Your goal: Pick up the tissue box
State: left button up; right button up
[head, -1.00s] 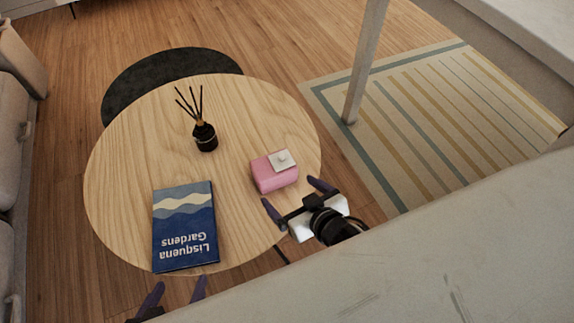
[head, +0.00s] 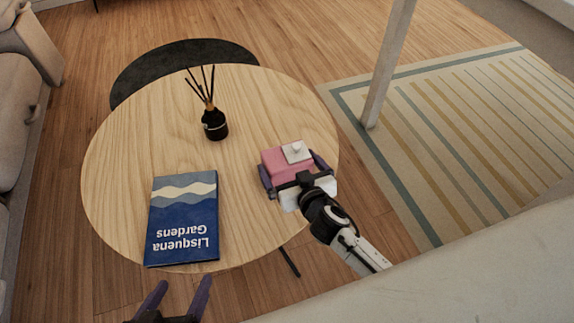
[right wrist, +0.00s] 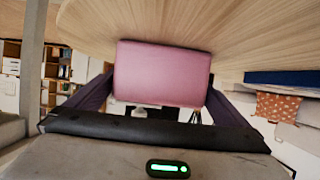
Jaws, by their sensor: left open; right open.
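The pink tissue box (head: 284,163) with a pale top sits near the right edge of the round wooden table (head: 120,150). My right gripper (head: 293,170) is open, with one purple finger on each side of the box. In the right wrist view the box (right wrist: 162,73) fills the space between the open fingers (right wrist: 160,95). I cannot tell whether the fingers touch it. My left gripper (head: 178,296) is open and empty, off the table's near edge, below the book.
A blue book (head: 182,218) lies at the table's near left. A black reed diffuser (head: 214,124) stands behind the box to the left. A pale post (head: 388,65) rises from the striped rug (head: 450,130) at right. A pale surface (head: 440,270) fills the lower right.

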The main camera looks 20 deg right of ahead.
jog(key=b+x, duration=0.1)
jog(key=x, duration=0.4)
jog(key=shift+w+f, duration=0.1)
jog(key=shift+w, duration=0.15)
jog(key=c, duration=0.9)
jog(key=shift+c, duration=0.4)
